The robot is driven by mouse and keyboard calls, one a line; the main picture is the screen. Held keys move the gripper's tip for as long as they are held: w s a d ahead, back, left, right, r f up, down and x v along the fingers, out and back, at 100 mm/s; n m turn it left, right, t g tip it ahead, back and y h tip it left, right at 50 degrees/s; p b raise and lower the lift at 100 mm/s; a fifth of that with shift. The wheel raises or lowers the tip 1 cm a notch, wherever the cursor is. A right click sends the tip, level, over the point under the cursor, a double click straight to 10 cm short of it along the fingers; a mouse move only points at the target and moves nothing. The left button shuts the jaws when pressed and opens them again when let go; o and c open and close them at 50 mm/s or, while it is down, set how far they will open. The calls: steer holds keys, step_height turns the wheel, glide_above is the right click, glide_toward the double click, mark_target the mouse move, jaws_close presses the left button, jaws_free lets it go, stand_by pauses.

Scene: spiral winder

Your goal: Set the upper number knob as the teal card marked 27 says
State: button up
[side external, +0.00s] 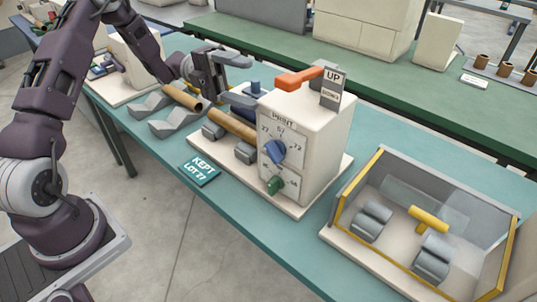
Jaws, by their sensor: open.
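The teal card (200,170) lies on the table in front of the cream machine and reads "KEPT LOT 27". The upper knob (275,151) is blue, on the machine's front face under the word "PRINT". Numbers surround it: 27 at upper left, what looks like 67 at top, 72 at right. It looks slanted, but I cannot tell which number it points at. A green lower knob (274,185) sits below it. My gripper (246,80) is open, its fingers pointing right, behind and left of the machine's face, apart from both knobs. Nothing shows between the fingers.
An orange lever (298,80) sits on the machine top beside an UP/DOWN sign (333,86). A brown tube (232,127) lies on grey rollers left of the machine. Grey V-blocks (172,122) stand farther left. A yellow-edged clear-sided box (352,192) stands right. Table front by the card is clear.

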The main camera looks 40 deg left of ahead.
mark_target(271, 155)
steer(key=s+d+f+m+g+y, duration=0.2)
steer(key=s+d+m+g+y, duration=0.25)
steer(key=s+m+g, duration=0.4)
steer(key=s+d+f+m+g+y, duration=0.2)
steer(key=s+d+m+g+y, duration=0.3)
steer(key=s+m, duration=0.55)
steer(key=s+a+f+m+y, duration=0.2)
steer(key=s+a+m+y, duration=0.65)
steer(key=m+y, duration=0.6)
steer(key=w+a+m+t+y, duration=0.4)
steer(key=m+t, duration=0.4)
steer(key=m, duration=0.4)
steer(key=w+a+m+t+y, duration=0.2)
steer(key=w+m+t+y, duration=0.4)
steer(key=m, duration=0.5)
steer(key=w+d+r+m+t+h, duration=0.3)
steer(key=w+d+m+t+h, duration=0.3)
steer(key=m, duration=0.4)
steer(key=w+d+r+m+t+h, duration=0.2)
steer(key=w+d+m+t+h, duration=0.15)
steer(key=d+m+t, duration=0.55)
step_height(271, 155, down, 11)
steer(key=w+m+g, duration=0.1)
steer(key=m, duration=0.1)
steer(key=shift+h, duration=0.45)
steer(key=x, duration=0.6)
steer(key=shift+w+a, duration=0.1)
steer(key=shift+w, duration=0.1)
